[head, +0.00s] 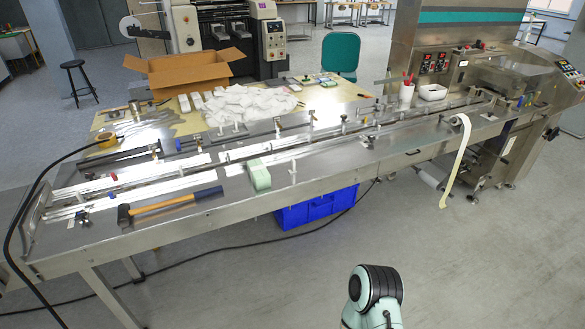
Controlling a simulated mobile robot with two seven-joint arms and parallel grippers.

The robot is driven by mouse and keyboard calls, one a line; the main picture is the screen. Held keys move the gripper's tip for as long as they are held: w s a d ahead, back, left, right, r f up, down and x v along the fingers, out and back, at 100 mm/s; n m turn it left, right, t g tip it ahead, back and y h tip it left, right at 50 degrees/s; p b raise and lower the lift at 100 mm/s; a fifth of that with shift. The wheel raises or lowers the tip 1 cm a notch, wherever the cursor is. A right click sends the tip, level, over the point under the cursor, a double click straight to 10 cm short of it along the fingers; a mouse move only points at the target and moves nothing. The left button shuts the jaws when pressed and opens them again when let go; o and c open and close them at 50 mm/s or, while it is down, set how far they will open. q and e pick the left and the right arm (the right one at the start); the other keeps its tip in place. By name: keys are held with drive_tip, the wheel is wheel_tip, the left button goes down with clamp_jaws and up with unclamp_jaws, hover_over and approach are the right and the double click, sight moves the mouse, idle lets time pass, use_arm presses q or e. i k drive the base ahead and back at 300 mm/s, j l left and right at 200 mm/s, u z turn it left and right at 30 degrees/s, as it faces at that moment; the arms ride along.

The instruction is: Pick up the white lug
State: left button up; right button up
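A small white upright piece (293,171) stands at the front edge of the long infeed channel (340,138) on the steel machine table. It may be the white lug, but it is too small to tell for sure. Other small white pieces (236,127) stand farther back, near the white cloth heap. Part of my own arm shows at the bottom, right of centre, well in front of the table. Neither of my grippers can be seen, so what they hold is hidden.
A hammer (165,205) and a pale green block (259,175) lie along the table's front. A blue crate (317,207) sits beneath. A cardboard box (185,72) and a white cloth heap (248,103) are behind. A pale film strip (456,160) hangs at right. Floor in front is clear.

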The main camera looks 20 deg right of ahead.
sight(294, 170)
drive_tip(key=i+l+u, duration=0.15)
drive_tip(key=l, duration=0.2)
drive_tip(key=i+l+u, duration=0.15)
drive_tip(key=l, duration=0.25)
drive_tip(key=i+l+u, duration=0.15)
drive_tip(key=l, duration=0.25)
drive_tip(key=l+u, duration=0.15)
drive_tip(key=l, duration=0.25)
drive_tip(key=i+l+u, duration=0.15)
drive_tip(key=l, duration=0.25)
